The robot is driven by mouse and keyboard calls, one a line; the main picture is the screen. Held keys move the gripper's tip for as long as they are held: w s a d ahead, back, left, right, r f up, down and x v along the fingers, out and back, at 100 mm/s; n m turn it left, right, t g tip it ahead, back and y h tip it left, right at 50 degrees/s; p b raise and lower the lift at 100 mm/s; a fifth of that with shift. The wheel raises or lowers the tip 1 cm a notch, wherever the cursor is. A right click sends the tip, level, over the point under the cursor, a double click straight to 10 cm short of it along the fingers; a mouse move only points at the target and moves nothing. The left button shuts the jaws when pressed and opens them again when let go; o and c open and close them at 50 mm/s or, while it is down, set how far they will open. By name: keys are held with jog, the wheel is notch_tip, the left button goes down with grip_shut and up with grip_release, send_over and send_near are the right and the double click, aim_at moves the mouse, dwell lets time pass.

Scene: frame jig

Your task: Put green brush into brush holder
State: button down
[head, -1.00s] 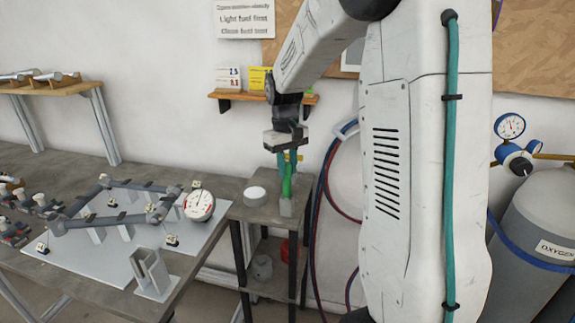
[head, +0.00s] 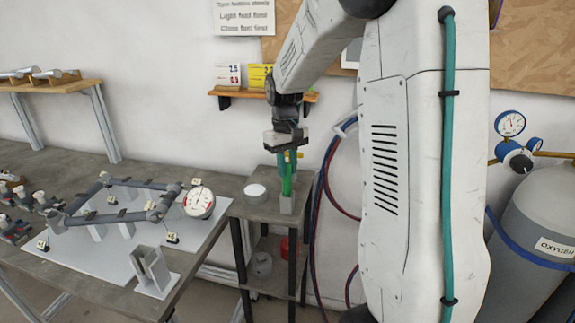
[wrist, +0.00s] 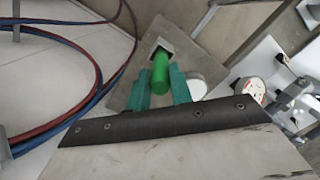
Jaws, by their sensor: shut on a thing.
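The green brush (head: 287,184) hangs upright between the teal fingers of my gripper (head: 290,160), which is shut on it. In the wrist view the brush (wrist: 160,70) shows as a bright green handle between the fingertips (wrist: 164,88). The brush holder (head: 287,205) is a small grey square block standing at the front right of the small side table. The brush's lower end is at the holder's mouth; the wrist view shows the square opening of the holder (wrist: 161,43) around or behind it. I cannot tell how deep the brush sits.
A round white-topped container (head: 255,192) stands left of the holder on the side table (head: 238,208). Hoses (head: 325,190) hang close on the right. A small shelf (head: 235,95) is behind my gripper.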

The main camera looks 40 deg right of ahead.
jog(key=shift+f, duration=0.2)
jog(key=c, duration=1.2)
grip_release()
jog(key=shift+o, duration=0.2)
jog(key=r, duration=0.7)
jog(key=shift+w+r, duration=0.35)
jog(key=shift+r, duration=0.05)
jog(key=s+a, duration=0.5)
jog(key=s, duration=0.4)
jog(key=s+a+t, duration=0.1)
jog(key=s+a, duration=0.5)
jog(key=s, duration=0.3)
jog(key=s+a+n+t, duration=0.1)
jog(key=s+a, duration=0.4)
jog(key=s, duration=0.4)
jog(key=shift+s+a+r, duration=0.3)
jog(key=shift+s+a, duration=0.1)
